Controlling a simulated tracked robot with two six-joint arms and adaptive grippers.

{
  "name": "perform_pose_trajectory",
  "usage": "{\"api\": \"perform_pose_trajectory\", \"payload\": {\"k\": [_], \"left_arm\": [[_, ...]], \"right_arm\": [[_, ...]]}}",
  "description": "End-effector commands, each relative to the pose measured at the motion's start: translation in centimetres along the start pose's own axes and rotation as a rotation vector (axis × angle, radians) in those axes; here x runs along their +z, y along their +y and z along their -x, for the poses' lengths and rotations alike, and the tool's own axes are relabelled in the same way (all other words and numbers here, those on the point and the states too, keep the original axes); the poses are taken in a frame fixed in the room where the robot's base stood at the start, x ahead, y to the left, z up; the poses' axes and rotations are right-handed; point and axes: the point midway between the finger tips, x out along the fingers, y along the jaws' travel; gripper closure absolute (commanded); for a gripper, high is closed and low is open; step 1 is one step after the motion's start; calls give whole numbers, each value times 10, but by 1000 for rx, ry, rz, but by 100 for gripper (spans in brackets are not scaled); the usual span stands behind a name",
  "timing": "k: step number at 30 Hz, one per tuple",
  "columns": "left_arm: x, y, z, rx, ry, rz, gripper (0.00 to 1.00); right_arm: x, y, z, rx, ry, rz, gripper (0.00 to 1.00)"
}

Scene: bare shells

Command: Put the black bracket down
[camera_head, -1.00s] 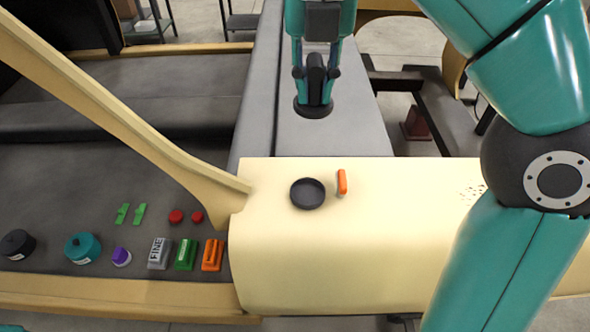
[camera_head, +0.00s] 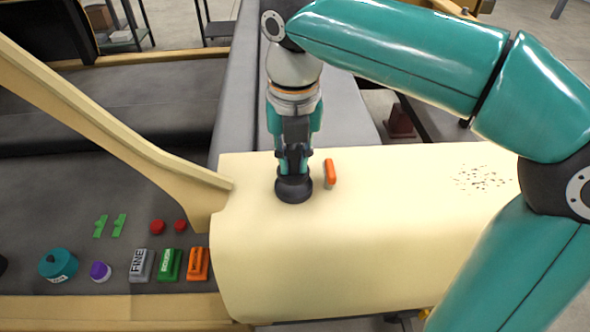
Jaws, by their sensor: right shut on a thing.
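My right gripper (camera_head: 293,163) points down over the cream panel (camera_head: 370,240). It is shut on the black bracket (camera_head: 294,188), a dark piece with a round base. The bracket is upright at the spot where a shallow round black dish lies on the panel. The bracket and gripper hide most or all of that dish. I cannot tell whether the bracket rests in it or hovers just above. My left gripper is not in view.
An orange-topped piece (camera_head: 330,172) stands on the panel close to the right of the bracket. A cream strut (camera_head: 130,135) rises to the left. Coloured blocks (camera_head: 170,264), red knobs (camera_head: 158,227) and a teal pot (camera_head: 58,264) lie on the grey surface. The panel's front is clear.

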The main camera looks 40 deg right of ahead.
Motion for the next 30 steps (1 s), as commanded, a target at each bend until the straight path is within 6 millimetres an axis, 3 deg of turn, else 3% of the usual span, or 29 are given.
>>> {"api": "perform_pose_trajectory", "payload": {"k": [6, 21, 22, 26, 30], "left_arm": [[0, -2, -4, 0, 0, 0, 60], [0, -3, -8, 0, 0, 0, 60], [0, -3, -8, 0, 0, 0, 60], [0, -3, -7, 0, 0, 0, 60], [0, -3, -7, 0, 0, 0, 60]], "right_arm": [[-2, 0, -28, 0, 0, -1, 100], [-2, 0, -36, 1, -1, 0, 100], [-2, 0, -36, 0, 0, 1, 80], [-2, 0, -36, 0, 0, 1, 58], [-2, 0, -36, 0, 0, 1, 55]]}}
